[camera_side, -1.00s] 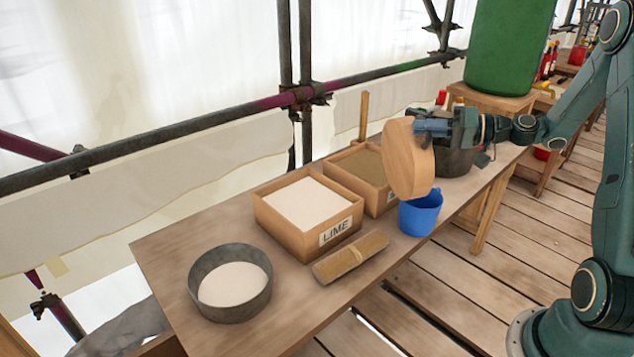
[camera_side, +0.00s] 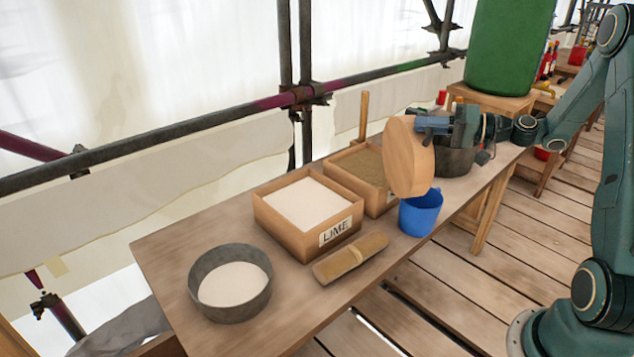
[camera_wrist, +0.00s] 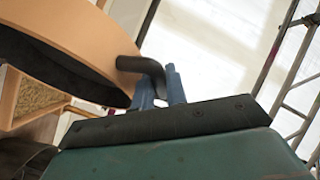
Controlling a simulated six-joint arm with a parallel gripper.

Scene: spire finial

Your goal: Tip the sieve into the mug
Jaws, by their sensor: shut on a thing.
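The sieve (camera_side: 407,158) has a round wooden rim and is held tilted steeply on its side, just above the blue mug (camera_side: 419,214). Its lower edge overlaps the mug's mouth in the side view, so I cannot see inside the mug. My gripper (camera_side: 432,126) is shut on the sieve at its upper right. In the wrist view the sieve (camera_wrist: 75,38) shows its wooden rim and a dark mesh face, and my gripper's blue fingers (camera_wrist: 160,90) close on its dark handle (camera_wrist: 143,64). No falling material is visible.
A box marked LIME (camera_side: 309,214) and a sand box (camera_side: 362,167) stand left of the mug. The mug is near the bench's right edge.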

